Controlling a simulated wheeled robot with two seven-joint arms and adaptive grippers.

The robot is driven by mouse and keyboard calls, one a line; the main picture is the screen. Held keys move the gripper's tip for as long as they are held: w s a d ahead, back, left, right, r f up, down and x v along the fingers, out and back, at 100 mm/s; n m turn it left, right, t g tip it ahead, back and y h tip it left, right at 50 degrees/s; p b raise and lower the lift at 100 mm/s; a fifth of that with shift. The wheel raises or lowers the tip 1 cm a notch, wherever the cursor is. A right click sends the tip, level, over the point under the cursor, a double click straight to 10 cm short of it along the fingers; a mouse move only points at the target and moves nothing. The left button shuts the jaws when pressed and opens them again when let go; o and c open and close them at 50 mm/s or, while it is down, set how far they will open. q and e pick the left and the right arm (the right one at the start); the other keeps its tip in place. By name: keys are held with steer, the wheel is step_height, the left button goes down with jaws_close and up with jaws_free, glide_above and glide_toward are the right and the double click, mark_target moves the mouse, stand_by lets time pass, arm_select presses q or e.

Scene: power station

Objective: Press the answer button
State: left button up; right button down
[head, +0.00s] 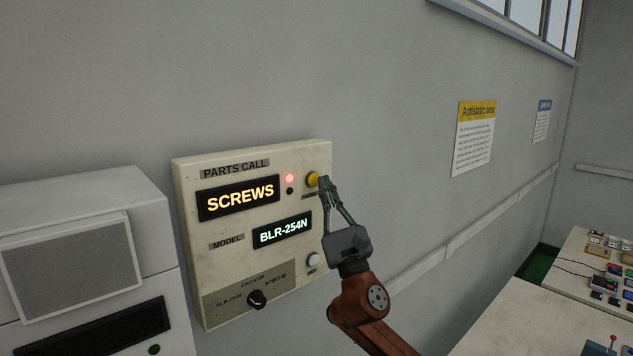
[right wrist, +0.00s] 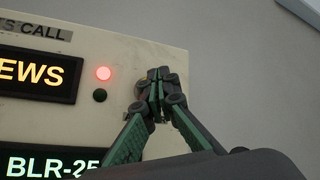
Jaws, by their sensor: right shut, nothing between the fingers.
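The parts call panel (head: 188,235) is a cream box on the wall. A yellow button (head: 313,179), with a label under it partly hidden by my gripper, sits at its upper right. The label is too small to read. My right gripper (head: 322,182) is shut and empty, its fingertips at the button's right side; whether they touch it I cannot tell. In the right wrist view the shut fingertips (right wrist: 158,80) cover most of the button. A red lamp (head: 289,178) glows beside it; it also shows in the right wrist view (right wrist: 103,73). My left gripper is out of view.
The panel's displays read SCREWS (head: 238,198) and BLR-254N (head: 283,230). Below are a white button (head: 313,260) and a black knob (head: 257,299). A white cabinet (head: 150,220) stands at left. A table (head: 525,318) with small parts is at right.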

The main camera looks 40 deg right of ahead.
steer(key=shift+w, duration=0.15)
steer(key=shift+w+a, duration=0.1)
steer(key=shift+w, duration=0.2)
steer(key=shift+w, duration=0.45)
stand_by(0.8)
steer(key=shift+s, duration=0.9)
steer(key=shift+s+d+p, duration=0.15)
steer(key=shift+s, duration=1.1)
steer(key=shift+s+d+p, duration=0.15)
steer(key=shift+s, duration=1.05)
